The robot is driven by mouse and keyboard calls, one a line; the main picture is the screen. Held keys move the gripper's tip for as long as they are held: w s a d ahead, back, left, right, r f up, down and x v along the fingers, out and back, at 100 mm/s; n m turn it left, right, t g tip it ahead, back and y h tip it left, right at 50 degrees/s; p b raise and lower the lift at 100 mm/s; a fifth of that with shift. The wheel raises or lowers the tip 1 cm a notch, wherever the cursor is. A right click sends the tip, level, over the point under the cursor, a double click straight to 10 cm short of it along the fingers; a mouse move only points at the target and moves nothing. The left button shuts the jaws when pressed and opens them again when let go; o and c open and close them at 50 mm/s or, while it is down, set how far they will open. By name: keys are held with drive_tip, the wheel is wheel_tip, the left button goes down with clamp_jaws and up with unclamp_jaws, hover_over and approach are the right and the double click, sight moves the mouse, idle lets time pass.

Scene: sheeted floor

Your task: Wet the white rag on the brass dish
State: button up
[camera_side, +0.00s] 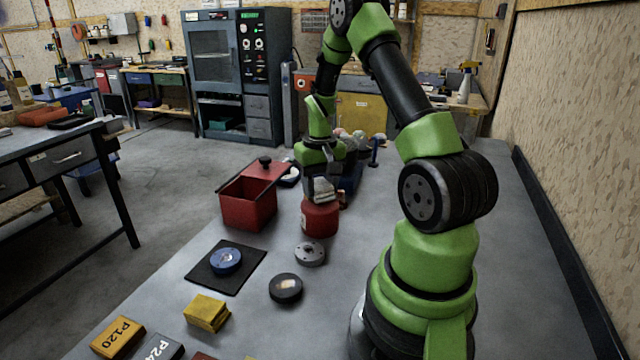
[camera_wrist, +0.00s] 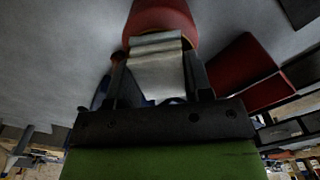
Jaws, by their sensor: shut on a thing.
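My gripper (camera_side: 322,188) is shut on the white rag (camera_wrist: 157,68), a folded pale cloth between the two fingers in the wrist view. In the side view the rag (camera_side: 325,196) is at the top of a squat red can (camera_side: 317,222). The can also shows in the wrist view (camera_wrist: 165,14), just beyond the rag's end. Whether the rag touches the can's top I cannot tell. I cannot make out a brass dish; the rag and gripper hide the can's top.
A red box (camera_side: 247,211) with a red lid stands left of the can. In front lie a grey disc (camera_side: 309,253), a black disc (camera_side: 286,289), a blue disc (camera_side: 226,260) on a black mat (camera_side: 205,277) and a yellow block (camera_side: 206,313). Bare tabletop lies right of the can.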

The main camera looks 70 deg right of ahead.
sight(320, 183)
idle(0.4)
drive_tip(key=shift+r, duration=3.5)
drive_tip(key=w+a+r+n, duration=0.1)
drive_tip(key=a+n, duration=0.3)
drive_tip(key=a, duration=0.7)
drive_tip(key=w+a+r+n, duration=0.1)
drive_tip(key=w+a+n, duration=0.2)
drive_tip(key=a, duration=0.9)
drive_tip(key=shift+w+a+n, duration=0.3)
drive_tip(key=shift+w+n, duration=0.1)
drive_tip(key=shift+n, duration=0.6)
